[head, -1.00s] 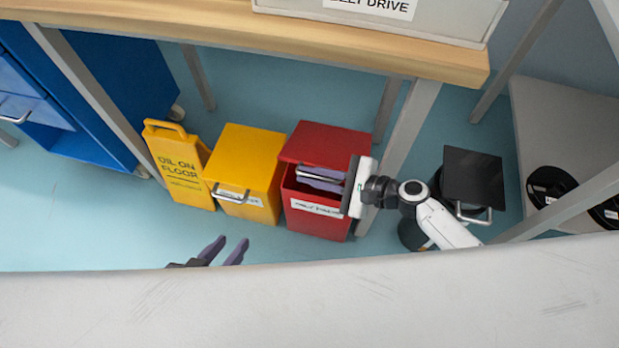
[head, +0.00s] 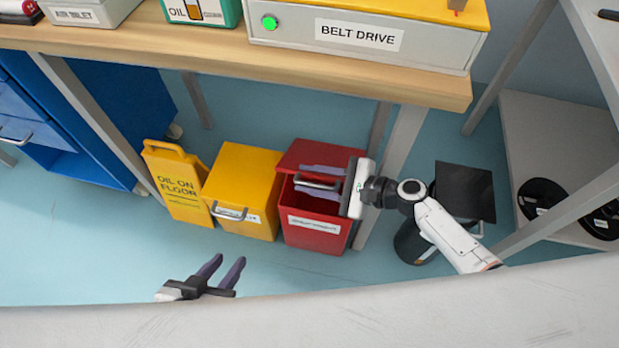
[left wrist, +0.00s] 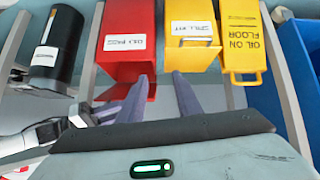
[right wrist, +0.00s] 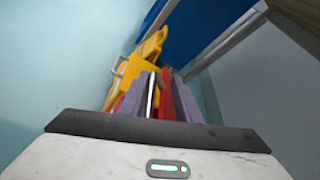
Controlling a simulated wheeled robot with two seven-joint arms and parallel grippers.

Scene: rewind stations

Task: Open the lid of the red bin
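The red bin (head: 314,233) stands on the floor under the bench, with a white label on its front. Its red lid (head: 300,157) is raised and tilted back, and a dark gap shows beneath it. My right gripper (head: 321,180) is at the lid's front, its purple fingers apart with the metal lid handle between them. The handle (right wrist: 152,95) also shows between the fingers in the right wrist view. My left gripper (head: 222,274) is open and empty, low in front of the bins. The red bin (left wrist: 130,43) also shows in the left wrist view.
A yellow bin (head: 241,191) stands just left of the red bin, then a yellow oil sign (head: 177,183). A bench leg (head: 392,170) is close on the right, with a black bin (head: 465,190) beyond. The bench top (head: 250,62) overhangs behind. Floor in front is clear.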

